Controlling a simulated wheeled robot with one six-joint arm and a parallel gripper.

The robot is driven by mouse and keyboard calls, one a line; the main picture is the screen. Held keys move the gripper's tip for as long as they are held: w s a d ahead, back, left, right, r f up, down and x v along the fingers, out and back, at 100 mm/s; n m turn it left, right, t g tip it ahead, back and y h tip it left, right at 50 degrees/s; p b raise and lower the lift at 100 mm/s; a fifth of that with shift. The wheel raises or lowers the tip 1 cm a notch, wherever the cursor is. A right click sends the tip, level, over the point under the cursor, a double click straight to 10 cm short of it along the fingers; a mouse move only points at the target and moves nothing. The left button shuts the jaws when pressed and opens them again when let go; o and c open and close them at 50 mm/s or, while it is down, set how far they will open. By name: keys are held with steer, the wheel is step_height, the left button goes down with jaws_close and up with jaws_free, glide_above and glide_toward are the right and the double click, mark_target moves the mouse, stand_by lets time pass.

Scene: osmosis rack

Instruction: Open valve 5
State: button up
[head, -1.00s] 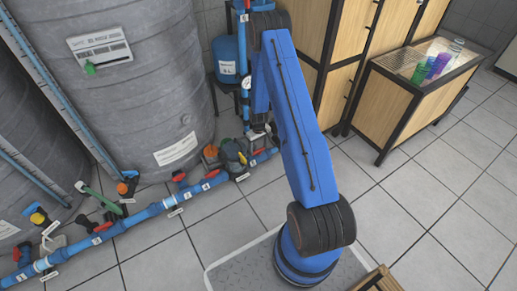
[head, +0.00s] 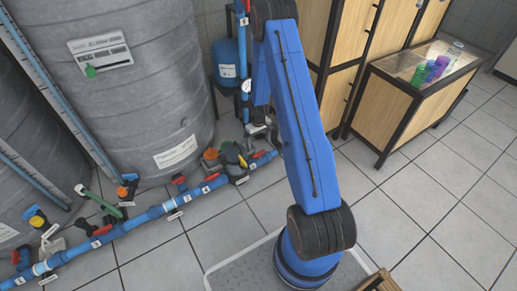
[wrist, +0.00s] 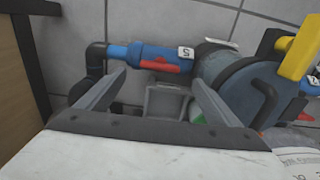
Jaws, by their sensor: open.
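Valve 5 shows in the wrist view as a blue pipe fitting with a red handle (wrist: 160,66) and a white label reading 5 (wrist: 186,53). The handle lies roughly along the pipe. My gripper (wrist: 157,82) is open, with its two grey fingers spread below the handle in the picture. Nothing is between the fingers, and I see no contact with the handle. In the head view, a red handle (head: 258,154) at the right end of the blue pipe appears to be the same valve.
A grey-blue pump body (wrist: 237,82) with a yellow part (wrist: 301,47) stands close right of the valve. A black elbow pipe (wrist: 95,60) is left, beside a wooden cabinet (wrist: 15,90). A large grey tank (head: 130,110) stands behind the pipe. Floor in front is clear.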

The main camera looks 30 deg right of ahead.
step_height(320, 180, up, 10)
stand_by(0.5)
steer(key=shift+r, duration=0.2)
